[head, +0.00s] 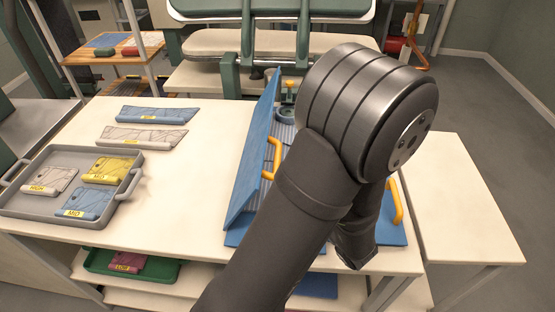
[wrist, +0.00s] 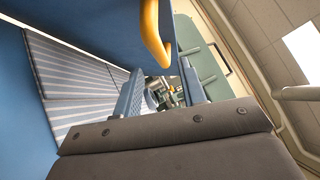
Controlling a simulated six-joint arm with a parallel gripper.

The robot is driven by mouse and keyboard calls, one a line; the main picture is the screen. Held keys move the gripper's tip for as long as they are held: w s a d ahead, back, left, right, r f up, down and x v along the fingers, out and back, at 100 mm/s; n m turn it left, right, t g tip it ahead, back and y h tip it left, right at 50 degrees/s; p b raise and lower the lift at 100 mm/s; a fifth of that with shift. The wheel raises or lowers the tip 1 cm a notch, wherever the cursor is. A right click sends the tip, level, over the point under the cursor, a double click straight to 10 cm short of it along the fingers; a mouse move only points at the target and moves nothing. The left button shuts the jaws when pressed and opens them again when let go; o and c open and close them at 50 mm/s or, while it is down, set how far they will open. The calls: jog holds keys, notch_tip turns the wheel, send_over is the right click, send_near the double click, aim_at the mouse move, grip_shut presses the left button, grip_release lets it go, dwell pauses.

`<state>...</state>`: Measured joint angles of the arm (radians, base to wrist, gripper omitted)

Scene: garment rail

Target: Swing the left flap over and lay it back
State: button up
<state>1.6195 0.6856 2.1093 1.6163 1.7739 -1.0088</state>
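A blue folding board lies on the cream table. Its left flap (head: 254,150) stands raised on edge, leaning, with a yellow handle (head: 272,158) on its right face. The right flap (head: 385,235) shows as a blue part with another yellow handle (head: 396,200). Striped cloth shows beside the raised flap and in the wrist view (wrist: 75,80). In the wrist view a yellow handle (wrist: 155,35) is at the top, on a blue panel, with no fingers visible around it. My arm covers much of the board in the head view.
A grey tray (head: 128,190) with several labelled folded pieces stands at the left. Two folded cloths, one blue (head: 157,115) and one pale (head: 143,136), lie behind it. A green tray (head: 95,265) is on the shelf below. The table between tray and flap is clear.

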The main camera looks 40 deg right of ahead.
aim_at(264, 138)
jog(key=shift+x, duration=3.15)
grip_shut()
